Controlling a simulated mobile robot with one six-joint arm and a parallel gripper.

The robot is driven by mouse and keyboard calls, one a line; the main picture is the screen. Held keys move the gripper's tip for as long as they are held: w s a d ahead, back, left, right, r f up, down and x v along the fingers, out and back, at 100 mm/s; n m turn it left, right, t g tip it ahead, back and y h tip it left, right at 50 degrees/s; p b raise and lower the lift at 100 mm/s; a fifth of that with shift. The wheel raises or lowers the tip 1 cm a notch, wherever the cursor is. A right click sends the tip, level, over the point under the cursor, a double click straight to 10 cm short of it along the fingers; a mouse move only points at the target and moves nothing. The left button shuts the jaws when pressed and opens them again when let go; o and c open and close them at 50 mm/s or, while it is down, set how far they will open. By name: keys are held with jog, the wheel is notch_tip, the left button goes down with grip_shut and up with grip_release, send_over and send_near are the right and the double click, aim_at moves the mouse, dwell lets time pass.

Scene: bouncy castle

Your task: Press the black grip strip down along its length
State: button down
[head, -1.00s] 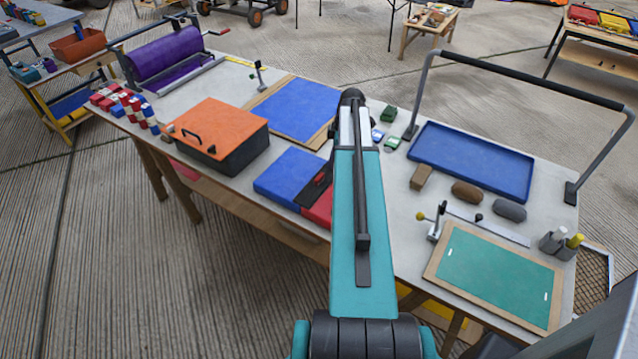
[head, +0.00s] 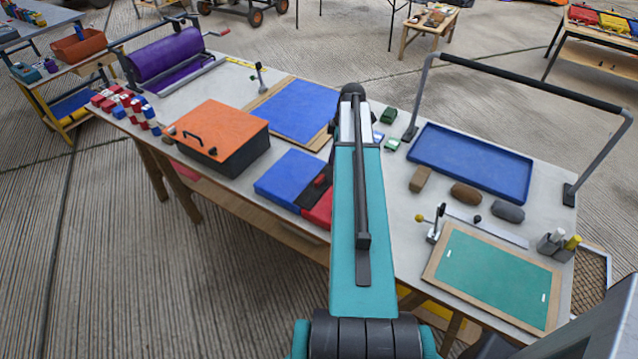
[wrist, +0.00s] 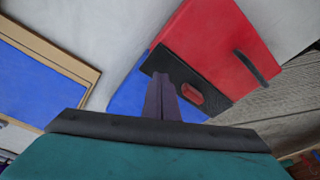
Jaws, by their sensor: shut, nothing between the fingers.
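The black grip strip (head: 311,200) lies between a blue panel (head: 287,177) and a red panel (head: 318,212) on the table, partly hidden behind my arm in the head view. In the wrist view the strip (wrist: 205,97) runs diagonally between the red panel (wrist: 215,45) and the blue panel (wrist: 128,98). A small red block (wrist: 192,94) sits on it. My gripper (wrist: 159,76) is shut and empty. Its tips overlap the strip's upper-left end in the wrist view; I cannot tell whether they touch. The head view hides the fingertips behind my arm.
An orange-topped black box (head: 218,135) stands left of the panels. A wood-framed blue board (head: 295,110) lies behind them. Green and white small blocks (head: 391,144), a blue tray (head: 470,160) and a wood-framed green board (head: 495,278) are right of my arm.

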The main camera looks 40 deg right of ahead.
jog(key=shift+r+p, duration=0.65)
jog(key=shift+r, duration=0.95)
